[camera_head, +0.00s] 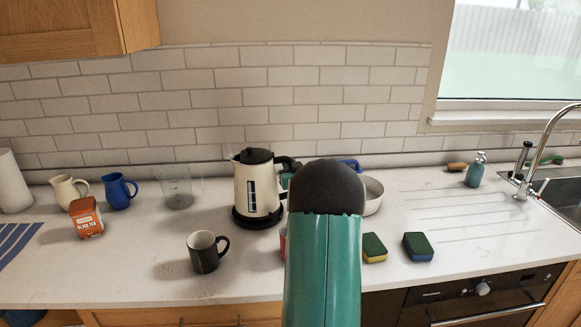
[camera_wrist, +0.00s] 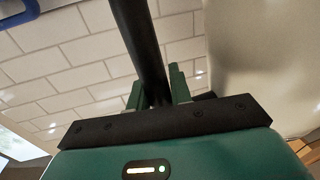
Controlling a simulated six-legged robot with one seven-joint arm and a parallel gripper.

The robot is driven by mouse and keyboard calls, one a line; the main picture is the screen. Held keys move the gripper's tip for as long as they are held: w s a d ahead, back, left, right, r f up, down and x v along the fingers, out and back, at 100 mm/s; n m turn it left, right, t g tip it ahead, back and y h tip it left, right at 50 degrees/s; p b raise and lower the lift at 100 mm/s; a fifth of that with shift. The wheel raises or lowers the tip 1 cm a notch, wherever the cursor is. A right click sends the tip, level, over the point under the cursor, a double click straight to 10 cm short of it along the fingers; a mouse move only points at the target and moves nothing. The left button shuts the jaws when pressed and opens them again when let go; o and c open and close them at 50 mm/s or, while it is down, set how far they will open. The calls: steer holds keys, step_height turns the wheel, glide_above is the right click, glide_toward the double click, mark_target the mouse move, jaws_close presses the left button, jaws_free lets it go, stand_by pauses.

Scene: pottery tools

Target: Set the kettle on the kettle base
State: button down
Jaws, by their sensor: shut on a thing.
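The kettle (camera_head: 258,190) is cream with a black lid and a water window. It stands upright over the round black kettle base (camera_head: 245,220) at the middle of the counter. I cannot tell if it is fully seated. My gripper (camera_wrist: 157,88) is shut on the kettle's black handle (camera_wrist: 140,40), which passes between its green fingers in the wrist view. The pale kettle body (camera_wrist: 255,60) fills the right of that view. In the head view my arm hides most of the gripper and part of the handle.
A dark mug (camera_head: 204,254) stands in front of the kettle, and a clear measuring jug (camera_head: 178,188) to its left. A white pan (camera_head: 373,193) and two sponges (camera_head: 374,247) (camera_head: 417,246) are right of my arm. A red object (camera_head: 283,243) is partly hidden.

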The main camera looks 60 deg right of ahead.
steer(key=shift+f, duration=0.5)
stand_by(0.5)
steer(key=c, duration=1.5)
jaws_free()
steer(key=shift+c, duration=0.2)
steer(key=shift+v, duration=0.8)
steer(key=v, duration=0.9)
steer(key=shift+a, duration=0.2)
steer(key=shift+s+f, duration=0.1)
